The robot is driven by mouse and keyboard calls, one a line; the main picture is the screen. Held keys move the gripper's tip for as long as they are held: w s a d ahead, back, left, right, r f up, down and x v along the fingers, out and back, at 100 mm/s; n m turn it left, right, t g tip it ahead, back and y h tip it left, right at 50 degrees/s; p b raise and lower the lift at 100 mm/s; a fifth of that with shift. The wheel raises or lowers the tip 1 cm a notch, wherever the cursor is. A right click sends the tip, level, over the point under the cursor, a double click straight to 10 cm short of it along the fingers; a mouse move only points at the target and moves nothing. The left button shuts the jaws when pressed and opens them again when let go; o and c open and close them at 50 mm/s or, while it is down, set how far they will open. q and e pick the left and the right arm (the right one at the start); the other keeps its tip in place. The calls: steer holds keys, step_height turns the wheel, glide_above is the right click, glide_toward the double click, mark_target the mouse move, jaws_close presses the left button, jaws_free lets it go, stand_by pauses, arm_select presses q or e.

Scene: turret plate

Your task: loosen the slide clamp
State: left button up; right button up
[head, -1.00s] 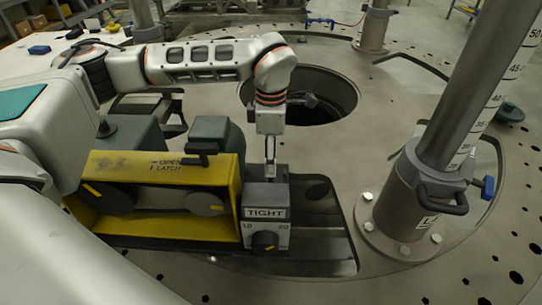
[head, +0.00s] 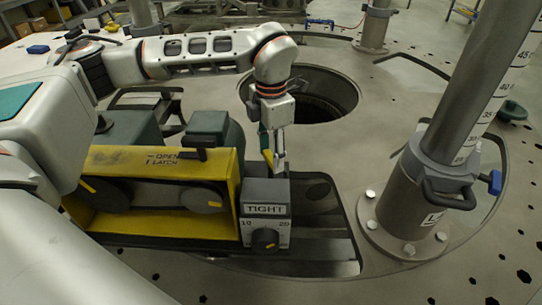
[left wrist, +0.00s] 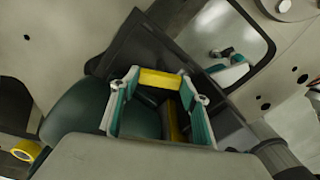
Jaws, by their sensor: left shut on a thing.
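The slide clamp's grey block (head: 265,208) stands at the front end of the yellow-sided machine in the head view. Its label reads TIGHT, above a black knob (head: 264,240) between the marks 10 and 20. My left gripper (head: 273,163) points down just behind the block's top. It is shut on a yellow-ended lever, whose yellow part (left wrist: 161,80) spans between the teal fingers (left wrist: 157,112) in the left wrist view. The lever's lower part is hidden by the block and fingers. My right gripper is not in view.
The yellow housing (head: 150,215), marked OPEN and LATCH, stands left of the block. A thick grey column (head: 410,195) with a handled collar rises at the right. A round hole (head: 320,95) opens in the plate behind. The plate between hole and column is clear.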

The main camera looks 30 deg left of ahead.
arm_select(q)
steer(key=shift+n+b, duration=0.3)
steer(key=shift+n, duration=0.7)
steer(key=n, duration=0.2)
steer(key=shift+n+b, duration=0.3)
steer(key=shift+b, duration=0.1)
steer(key=n, duration=0.2)
steer(key=shift+n+b, duration=0.35)
steer(key=shift+n, duration=1.25)
steer(key=shift+n+b, duration=0.45)
steer(key=shift+n, duration=0.85)
steer(key=o, duration=1.1)
